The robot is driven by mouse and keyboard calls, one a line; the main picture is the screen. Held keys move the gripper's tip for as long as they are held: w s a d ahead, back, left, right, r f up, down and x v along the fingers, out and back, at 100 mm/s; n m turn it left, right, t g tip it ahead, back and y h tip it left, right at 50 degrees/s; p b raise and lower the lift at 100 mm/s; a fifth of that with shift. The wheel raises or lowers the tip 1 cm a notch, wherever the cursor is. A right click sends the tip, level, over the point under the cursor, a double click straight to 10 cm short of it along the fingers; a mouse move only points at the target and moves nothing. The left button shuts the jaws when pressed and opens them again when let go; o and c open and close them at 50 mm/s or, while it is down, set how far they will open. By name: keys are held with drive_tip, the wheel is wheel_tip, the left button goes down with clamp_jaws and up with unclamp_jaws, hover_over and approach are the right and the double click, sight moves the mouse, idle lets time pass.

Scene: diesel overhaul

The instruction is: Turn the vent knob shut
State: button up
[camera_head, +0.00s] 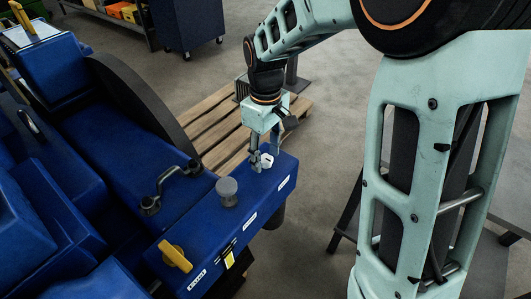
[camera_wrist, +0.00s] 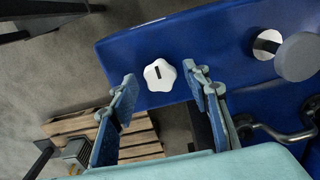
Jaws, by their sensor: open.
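The vent knob is most likely the white lobed knob (camera_wrist: 160,75) with a short dark mark on its face, on the blue housing. In the head view the white knob (camera_head: 267,160) sits near the housing's far right end, partly hidden by my gripper. My gripper (camera_head: 258,160) points down at it, fingers spread. In the wrist view the fingers stand on either side of the knob, with space left and right of it. I cannot tell whether the fingertips reach down to its depth.
A grey round-topped knob (camera_head: 227,190) and a yellow handle (camera_head: 175,256) stand on the same blue housing (camera_head: 208,232). A dark crank lever (camera_head: 168,187) is at its left. A wooden pallet (camera_head: 215,130) lies on the floor behind.

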sight(266, 158)
wheel_tip(266, 158, up, 12)
idle(0.6)
